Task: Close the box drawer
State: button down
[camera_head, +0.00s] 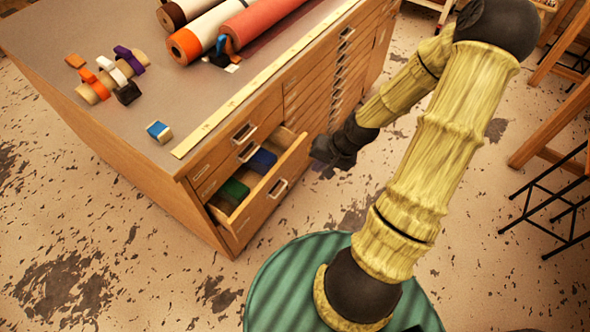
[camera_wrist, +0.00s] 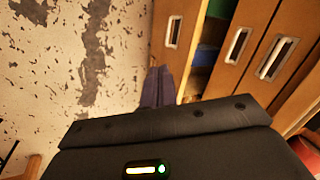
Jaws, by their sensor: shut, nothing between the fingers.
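The box drawer (camera_head: 268,194) is pulled out from the wooden cabinet (camera_head: 140,165), on its near side. Its front has a pale metal handle (camera_head: 277,188). A green item (camera_head: 234,190) and a blue item (camera_head: 262,160) lie inside. In the wrist view the drawer front (camera_wrist: 178,40) stands just beyond the fingers, with its handle (camera_wrist: 174,24) at the top. My gripper (camera_head: 326,171) is in front of the drawer, to the right of its front face. The fingers (camera_wrist: 157,85) are shut and empty. I cannot tell whether they touch the drawer.
Closed drawers (camera_head: 335,75) line the cabinet face. Wooden stools (camera_head: 550,110) stand at right. The floor (camera_head: 110,260) at left is clear.

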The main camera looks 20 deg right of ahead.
jog(key=w+d+f+m+t+y+b, duration=0.2)
jog(key=w+d+f+m+t+b, duration=0.2)
jog(key=f+b, duration=0.2)
jog(key=shift+d+f+t, duration=0.15)
jog(key=shift+f+t, duration=0.15)
jog(key=shift+f, duration=0.15)
jog(key=b, duration=0.3)
send_near(288, 160)
jog(key=x, duration=0.5)
jog(key=shift+s+f, duration=0.25)
jog(key=shift+s, duration=0.05)
jog(key=shift+w+a, duration=0.3)
jog(key=shift+w, duration=0.2)
